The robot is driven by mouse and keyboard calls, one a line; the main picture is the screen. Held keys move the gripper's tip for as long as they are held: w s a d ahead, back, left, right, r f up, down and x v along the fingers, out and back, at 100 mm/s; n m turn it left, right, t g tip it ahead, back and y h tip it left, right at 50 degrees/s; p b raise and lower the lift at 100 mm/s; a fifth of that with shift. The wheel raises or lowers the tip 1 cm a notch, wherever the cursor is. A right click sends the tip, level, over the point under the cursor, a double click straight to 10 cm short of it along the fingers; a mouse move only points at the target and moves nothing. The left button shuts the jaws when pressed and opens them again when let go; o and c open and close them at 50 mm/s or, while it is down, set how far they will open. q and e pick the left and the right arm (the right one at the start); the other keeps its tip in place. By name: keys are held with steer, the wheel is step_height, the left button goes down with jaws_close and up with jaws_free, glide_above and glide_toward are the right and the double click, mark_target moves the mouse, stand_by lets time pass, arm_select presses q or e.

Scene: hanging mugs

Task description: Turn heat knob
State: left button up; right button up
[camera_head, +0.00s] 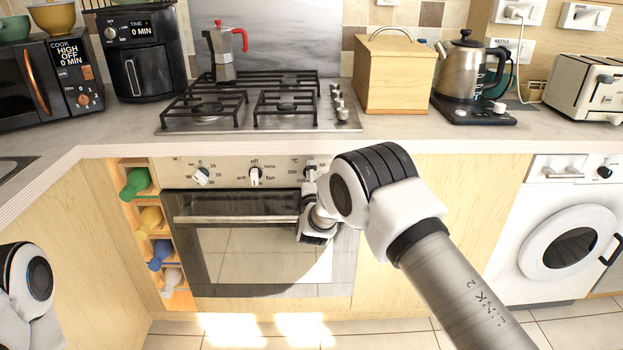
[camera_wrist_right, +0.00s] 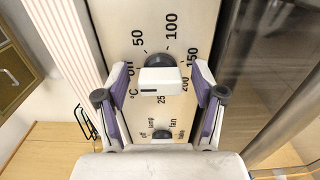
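The heat knob is the oven's rightmost knob (camera_head: 310,172), marked °C, on the silver oven panel (camera_head: 225,172). In the right wrist view the heat knob (camera_wrist_right: 160,80) has a white grip bar and a dark round base, ringed by off, 50, 100, 150, 200 and 250. My right gripper (camera_wrist_right: 159,84) is open, one finger on each side of the knob with a gap on both sides. In the head view my right wrist partly hides this gripper. My left arm shows at the lower left edge; its gripper is out of view.
The fan mode knob (camera_head: 255,176) and another knob (camera_head: 201,176) sit left on the same panel. The oven door handle (camera_head: 235,219) runs below. The counter edge overhangs the panel, with a gas hob (camera_head: 262,103) above.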

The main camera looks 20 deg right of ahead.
steer(key=shift+s, duration=0.15)
steer(key=v, duration=1.1)
steer(key=shift+s, duration=0.35)
steer(key=shift+a, duration=0.15)
